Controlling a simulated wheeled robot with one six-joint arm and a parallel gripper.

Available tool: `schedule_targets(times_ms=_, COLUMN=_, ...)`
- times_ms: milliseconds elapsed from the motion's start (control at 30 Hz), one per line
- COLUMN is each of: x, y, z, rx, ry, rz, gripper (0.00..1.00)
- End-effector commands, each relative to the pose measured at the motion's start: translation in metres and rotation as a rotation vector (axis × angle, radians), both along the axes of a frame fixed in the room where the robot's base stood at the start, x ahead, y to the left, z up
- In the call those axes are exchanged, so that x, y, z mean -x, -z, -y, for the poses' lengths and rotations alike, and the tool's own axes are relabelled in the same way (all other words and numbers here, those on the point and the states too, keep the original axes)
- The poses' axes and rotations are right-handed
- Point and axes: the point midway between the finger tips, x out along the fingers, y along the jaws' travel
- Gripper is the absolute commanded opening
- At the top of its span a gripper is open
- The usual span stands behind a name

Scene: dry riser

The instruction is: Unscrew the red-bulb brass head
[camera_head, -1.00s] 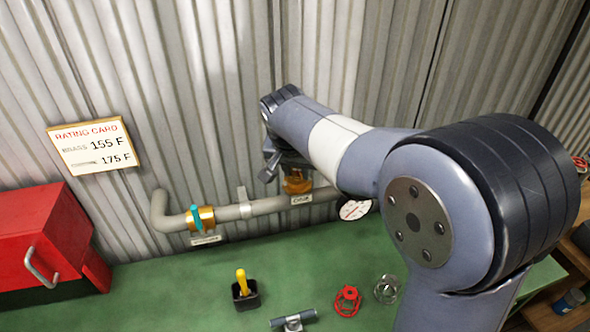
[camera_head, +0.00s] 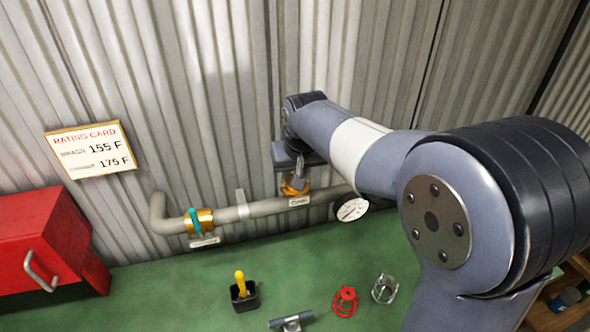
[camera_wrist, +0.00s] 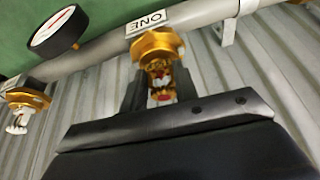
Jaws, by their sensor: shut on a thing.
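The brass head (camera_wrist: 158,72) with a red bulb (camera_wrist: 163,97) sits between my gripper's fingers in the wrist view, below a gold hex fitting (camera_wrist: 157,44) on the grey pipe. My gripper (camera_wrist: 161,80) is shut on the head, one dark finger on each side. In the head view my gripper (camera_head: 297,184) is at the pipe, and the gold fitting (camera_head: 294,190) shows partly behind it. The head itself is mostly hidden there. A label reading ONE (camera_wrist: 149,21) is beside the fitting.
A second head (camera_wrist: 20,117) hangs from another gold fitting. A round gauge (camera_head: 351,208) is right of the held head. A red wheel (camera_head: 345,301) and yellow-handled tool (camera_head: 240,284) are on the green bench.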

Motion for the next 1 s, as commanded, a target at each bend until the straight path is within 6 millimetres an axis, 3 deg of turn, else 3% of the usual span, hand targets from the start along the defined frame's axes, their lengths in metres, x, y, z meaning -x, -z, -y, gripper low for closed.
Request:
schedule_targets(times_ms=267, x=-0.0004, y=-0.0004, z=0.0023, rx=0.0, ry=-0.166, rz=-0.001, gripper=0.01)
schedule_targets(times_ms=667, x=-0.0006, y=-0.0001, z=0.0025, rx=0.001, ry=-0.197, rz=-0.001, gripper=0.01)
schedule_targets(times_ms=1000, x=-0.0028, y=0.0004, z=0.0055, rx=0.0, ry=-0.448, rz=-0.002, gripper=0.01)
